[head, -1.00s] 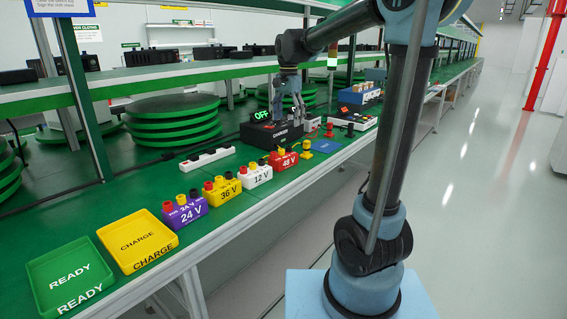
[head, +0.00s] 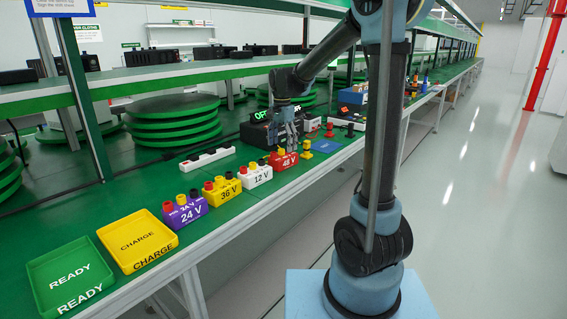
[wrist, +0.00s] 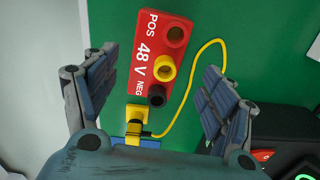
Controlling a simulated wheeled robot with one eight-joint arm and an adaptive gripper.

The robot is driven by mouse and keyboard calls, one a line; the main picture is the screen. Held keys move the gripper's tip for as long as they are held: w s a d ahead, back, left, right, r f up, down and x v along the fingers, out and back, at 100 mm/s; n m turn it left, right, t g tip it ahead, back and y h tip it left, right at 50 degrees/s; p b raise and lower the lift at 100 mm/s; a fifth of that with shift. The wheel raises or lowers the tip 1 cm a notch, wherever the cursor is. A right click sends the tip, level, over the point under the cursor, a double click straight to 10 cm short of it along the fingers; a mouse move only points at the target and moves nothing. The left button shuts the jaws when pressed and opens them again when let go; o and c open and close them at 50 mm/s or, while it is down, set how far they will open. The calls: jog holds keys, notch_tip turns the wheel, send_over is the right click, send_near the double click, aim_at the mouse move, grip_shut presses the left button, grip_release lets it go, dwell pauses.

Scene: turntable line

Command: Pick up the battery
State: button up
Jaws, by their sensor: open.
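A red block marked 48 V (head: 283,161) stands on the green bench, at the right end of a row of marked blocks. My gripper (head: 290,138) is over this block, open and empty. In the wrist view my gripper's (wrist: 160,65) fingers stand apart on either side of the block, with clear gaps. Several marked blocks look alike; which is the battery is not stated.
White 12 V (head: 256,176), yellow 36 V (head: 223,191) and purple 24 V (head: 185,212) blocks stand to the left. Yellow CHARGE (head: 137,237) and green READY (head: 70,277) trays lie further left, empty. A black charger (head: 256,134) showing OFF stands behind my gripper.

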aim_at(284, 155)
jog(key=shift+d+f, duration=0.15)
jog(key=shift+f, duration=1.4)
jog(key=shift+d+f, duration=0.1)
jog(key=shift+f, duration=1.4)
jog(key=c, duration=1.7)
